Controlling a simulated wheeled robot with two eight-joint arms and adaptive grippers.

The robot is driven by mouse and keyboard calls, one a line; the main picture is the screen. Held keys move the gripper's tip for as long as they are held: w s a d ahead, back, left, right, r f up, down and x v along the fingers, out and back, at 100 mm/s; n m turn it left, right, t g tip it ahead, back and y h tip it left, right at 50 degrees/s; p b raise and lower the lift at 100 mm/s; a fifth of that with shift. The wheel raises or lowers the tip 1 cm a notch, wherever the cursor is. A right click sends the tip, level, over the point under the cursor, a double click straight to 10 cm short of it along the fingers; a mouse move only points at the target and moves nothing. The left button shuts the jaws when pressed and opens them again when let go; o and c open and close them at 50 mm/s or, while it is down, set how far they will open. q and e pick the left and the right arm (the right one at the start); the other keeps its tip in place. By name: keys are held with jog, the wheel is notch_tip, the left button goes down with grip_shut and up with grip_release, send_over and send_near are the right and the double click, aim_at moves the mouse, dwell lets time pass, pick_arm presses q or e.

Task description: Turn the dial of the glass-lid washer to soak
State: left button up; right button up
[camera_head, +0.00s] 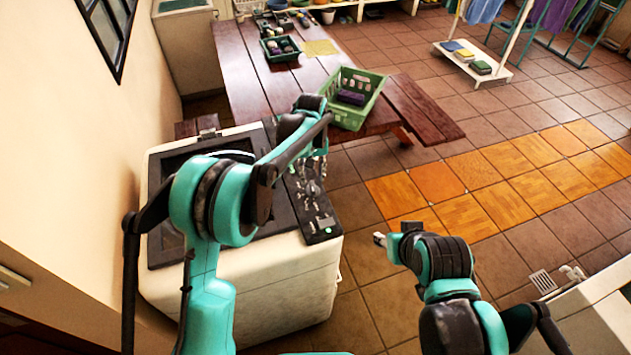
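The white washer (300,280) stands at the lower left, with a dark glass lid (165,237) that is shut and partly behind my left arm. Its black control panel (313,210) runs along the right side of the top. A round dark dial (313,188) shows on the panel; its pointer and any soak mark are too small to read. My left gripper (315,168) points down at the panel, with its fingers close to the dial; whether they touch it cannot be told. My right gripper (381,239) is to the right of the washer, over the floor, apart from the panel.
A wooden table (245,75) stands behind the washer. It carries a green basket (372,112) with a dark item inside and a smaller green tray (285,58). A wall is close on the left. Tiled floor (480,190) is open to the right.

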aim_at(313, 187)
pick_arm(q)
notch_tip(313, 187, down, 5)
jog(key=shift+f, duration=0.1)
jog(key=shift+c, duration=0.3)
grip_shut()
